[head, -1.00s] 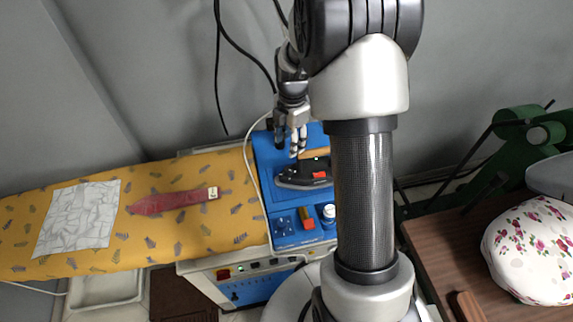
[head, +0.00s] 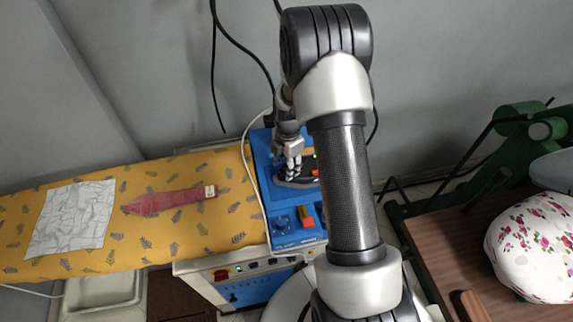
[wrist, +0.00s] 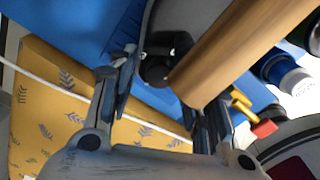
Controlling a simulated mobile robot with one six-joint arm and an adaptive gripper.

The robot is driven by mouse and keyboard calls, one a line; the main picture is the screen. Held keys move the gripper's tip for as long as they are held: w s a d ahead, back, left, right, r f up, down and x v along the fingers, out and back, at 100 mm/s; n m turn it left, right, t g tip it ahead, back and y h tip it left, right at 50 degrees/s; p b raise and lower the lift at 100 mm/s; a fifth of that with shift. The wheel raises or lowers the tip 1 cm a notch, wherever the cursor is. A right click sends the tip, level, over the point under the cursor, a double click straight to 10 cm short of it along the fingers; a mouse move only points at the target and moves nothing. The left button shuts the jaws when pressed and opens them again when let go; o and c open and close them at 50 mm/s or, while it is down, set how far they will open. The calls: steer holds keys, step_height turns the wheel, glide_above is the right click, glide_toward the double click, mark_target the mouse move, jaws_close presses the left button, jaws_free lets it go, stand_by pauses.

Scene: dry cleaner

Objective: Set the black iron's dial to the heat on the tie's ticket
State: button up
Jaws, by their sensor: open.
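The black iron (head: 297,181) stands on the blue tray (head: 263,180), partly hidden by my gripper and arm. In the wrist view its wooden handle (wrist: 237,47) runs diagonally, with a round black knob-like part (wrist: 157,69) at the handle's lower end. My gripper (head: 291,160) is over the iron. In the wrist view the open gripper (wrist: 168,92) has its fingers on either side of the black part, with no clear grip. Dial markings are not readable. The red tie (head: 160,201) lies on the yellow board with its pale ticket (head: 210,191) at the right end; its writing is too small to read.
The yellow patterned ironing board (head: 120,240) extends left, bearing a grey-white cloth (head: 74,217). A white cord (wrist: 60,82) crosses the board.

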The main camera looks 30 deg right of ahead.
jaws_close()
stand_by(0.5)
steer(key=shift+m, duration=0.3)
steer(key=shift+m+b, duration=0.3)
steer(key=shift+m, duration=2.3)
jaws_free()
